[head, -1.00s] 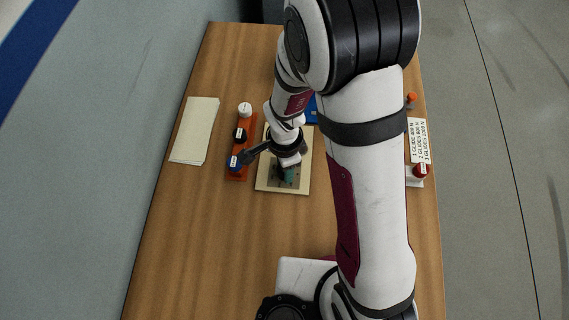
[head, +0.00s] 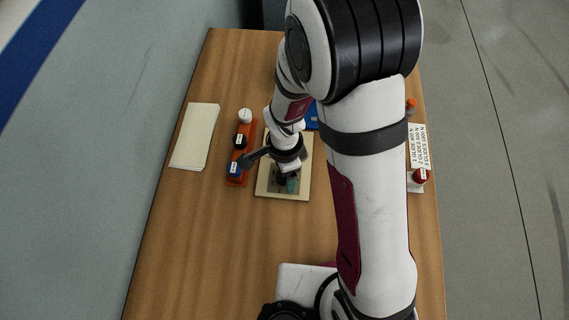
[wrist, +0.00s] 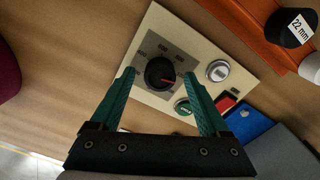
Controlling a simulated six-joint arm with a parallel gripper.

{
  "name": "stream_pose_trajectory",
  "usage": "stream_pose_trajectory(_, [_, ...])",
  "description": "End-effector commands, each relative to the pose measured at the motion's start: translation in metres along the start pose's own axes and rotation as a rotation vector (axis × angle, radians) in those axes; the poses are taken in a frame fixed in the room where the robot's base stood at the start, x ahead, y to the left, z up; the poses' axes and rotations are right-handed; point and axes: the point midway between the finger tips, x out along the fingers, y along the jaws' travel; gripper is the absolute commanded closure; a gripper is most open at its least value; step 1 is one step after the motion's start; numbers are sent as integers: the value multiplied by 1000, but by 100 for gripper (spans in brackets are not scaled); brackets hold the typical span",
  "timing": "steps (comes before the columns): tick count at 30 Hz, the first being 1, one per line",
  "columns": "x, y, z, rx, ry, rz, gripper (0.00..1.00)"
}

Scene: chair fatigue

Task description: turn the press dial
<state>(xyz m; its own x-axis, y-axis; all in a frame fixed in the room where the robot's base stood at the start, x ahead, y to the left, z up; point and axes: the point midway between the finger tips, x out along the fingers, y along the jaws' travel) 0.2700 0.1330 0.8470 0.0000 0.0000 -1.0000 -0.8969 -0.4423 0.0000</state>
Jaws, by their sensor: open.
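The press dial (wrist: 160,72) is a round black knob with a red pointer line, set on a cream panel (wrist: 188,25) with printed marks around it. In the wrist view the pointer points right. My gripper (wrist: 159,76) is open, with one teal finger on each side of the dial. I cannot tell whether the fingers touch it. In the head view my gripper (head: 287,184) is low over the panel (head: 304,192), and the dial is hidden under it.
The panel also carries a silver button (wrist: 217,70), a green button (wrist: 183,106) and a red piece (wrist: 226,102). Left of it stands an orange rack (head: 235,183) with capped pieces. Paper sheets (head: 195,136) lie farther left. A printed card (head: 418,146) lies right of my arm.

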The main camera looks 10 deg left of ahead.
Motion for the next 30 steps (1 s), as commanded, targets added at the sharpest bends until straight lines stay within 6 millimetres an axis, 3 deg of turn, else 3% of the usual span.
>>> stream_pose_trajectory(5, [-34,-2,0,1,0,-8,21])
stream_pose_trajectory(12, [-111,-1,0,1,0,-8,21])
stream_pose_trajectory(15, [-134,-1,0,1,0,-7,21])
stream_pose_trajectory(21, [-155,0,0,1,0,-1,21])
stream_pose_trajectory(30, [-158,4,-3,-11,-3,-1,21])
